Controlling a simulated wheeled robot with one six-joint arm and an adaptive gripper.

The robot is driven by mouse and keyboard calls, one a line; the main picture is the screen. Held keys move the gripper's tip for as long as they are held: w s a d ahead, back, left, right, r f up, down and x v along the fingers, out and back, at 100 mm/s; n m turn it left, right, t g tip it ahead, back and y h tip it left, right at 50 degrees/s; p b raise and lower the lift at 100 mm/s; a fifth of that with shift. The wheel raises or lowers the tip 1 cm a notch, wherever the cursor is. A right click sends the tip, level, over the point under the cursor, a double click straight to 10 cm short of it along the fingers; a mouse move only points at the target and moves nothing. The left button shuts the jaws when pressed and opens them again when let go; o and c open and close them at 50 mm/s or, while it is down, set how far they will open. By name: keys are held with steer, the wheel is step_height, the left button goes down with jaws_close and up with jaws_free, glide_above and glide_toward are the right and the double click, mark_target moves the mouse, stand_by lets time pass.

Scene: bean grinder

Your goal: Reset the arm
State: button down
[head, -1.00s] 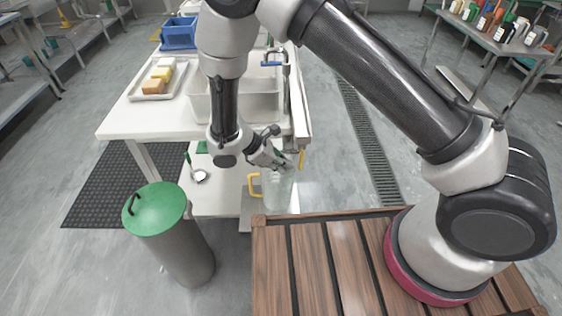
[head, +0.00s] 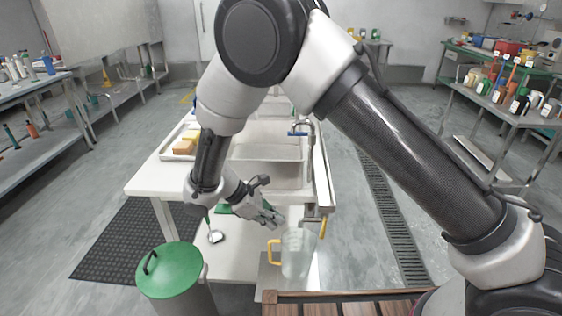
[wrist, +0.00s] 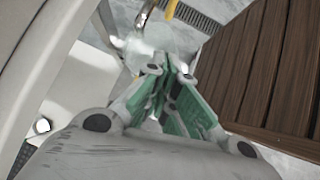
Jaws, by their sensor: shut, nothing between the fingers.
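My gripper (head: 268,217) is shut and empty. In the head view it hangs beside the sink table, above the low white shelf and to the left of a clear pitcher (head: 297,254) with a yellow handle. The pitcher stands upright near the shelf's right end, apart from my fingers. In the wrist view my gripper's green-padded fingers (wrist: 168,95) are together, with wooden slats to their right. A yellow strip and a pale transparent shape show beyond the fingertips, but I cannot tell clearly what they are.
The white sink table (head: 150,178) carries a basin (head: 268,152) and a tray of sponges (head: 184,147). A bin with a green lid (head: 169,271) stands at front left. A ladle (head: 215,236) lies on the low shelf. A wooden slatted top (head: 340,306) is in front.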

steer(key=s+d+r+m+t+y, duration=0.1)
steer(key=s+d+r+m, duration=0.4)
steer(key=d+r, duration=0.5)
steer(key=s+d+r+m+t+y, duration=0.1)
steer(key=s+d+r+m+y, duration=0.3)
steer(key=d+r+m, duration=0.4)
steer(key=s+d+r+m+t+y, duration=0.1)
steer(key=s+d+r+m, duration=0.5)
steer(key=d+r, duration=0.8)
steer(key=s+d+y, duration=0.1)
steer(key=d, duration=0.5)
steer(key=shift+d+m+y, duration=0.15)
steer(key=shift+m+y, duration=0.15)
steer(key=shift+r, duration=0.1)
